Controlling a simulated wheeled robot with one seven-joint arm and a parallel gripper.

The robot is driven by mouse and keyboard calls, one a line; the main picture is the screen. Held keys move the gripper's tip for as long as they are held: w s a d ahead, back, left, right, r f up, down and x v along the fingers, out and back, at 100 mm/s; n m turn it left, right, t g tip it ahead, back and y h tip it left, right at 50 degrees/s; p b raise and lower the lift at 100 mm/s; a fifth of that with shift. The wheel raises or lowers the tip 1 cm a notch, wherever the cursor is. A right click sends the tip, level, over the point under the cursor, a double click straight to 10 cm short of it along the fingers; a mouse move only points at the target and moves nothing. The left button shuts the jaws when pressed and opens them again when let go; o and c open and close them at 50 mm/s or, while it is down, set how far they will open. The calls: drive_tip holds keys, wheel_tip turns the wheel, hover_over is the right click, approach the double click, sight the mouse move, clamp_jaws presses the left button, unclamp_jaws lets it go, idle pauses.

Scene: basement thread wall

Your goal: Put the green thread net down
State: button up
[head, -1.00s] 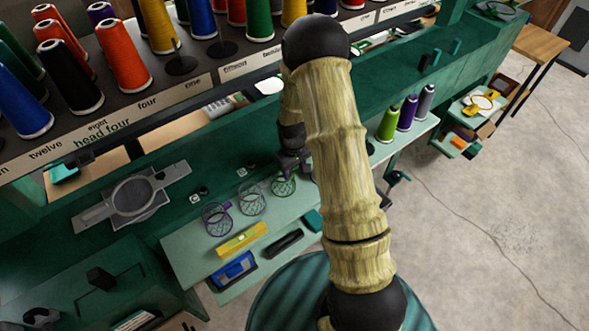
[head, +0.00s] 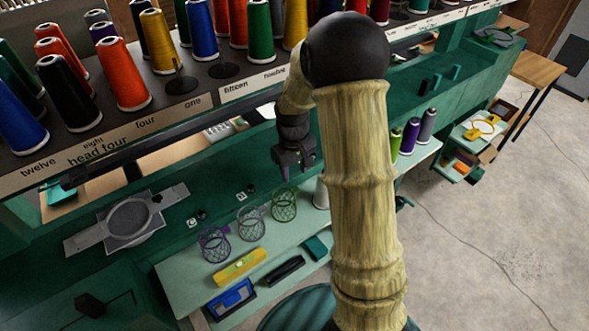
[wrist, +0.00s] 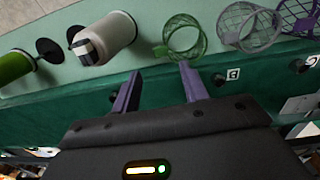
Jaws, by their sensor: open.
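The green thread net (head: 285,205), an open mesh cup, stands on the pale green shelf (head: 185,284) at the right end of a row of nets. It also shows in the wrist view (wrist: 184,40), beyond my fingertips. My gripper (head: 290,177) is above and behind the net in the head view, apart from it. In the wrist view my gripper (wrist: 160,74) has its two purple fingers spread, with nothing between them.
A grey net (head: 250,223) and a purple net (head: 213,245) stand left of the green one. A white spool (head: 321,193) stands close on its right, partly behind my arm. A yellow level (head: 239,267) lies in front. Thread cones fill the rack above.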

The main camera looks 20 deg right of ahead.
drive_tip(key=shift+r, duration=0.65)
drive_tip(key=s+a+r+m+t, duration=0.1)
drive_tip(key=s+r, duration=0.1)
drive_tip(key=s, duration=0.6)
drive_tip(key=s+a+r+m+t, duration=0.1)
drive_tip(key=s+a+r+m, duration=0.1)
drive_tip(key=s, duration=0.6)
drive_tip(key=shift+s+r+m, duration=0.2)
drive_tip(key=shift+r+m, duration=0.1)
drive_tip(key=shift+r, duration=0.3)
drive_tip(key=shift+c, duration=0.2)
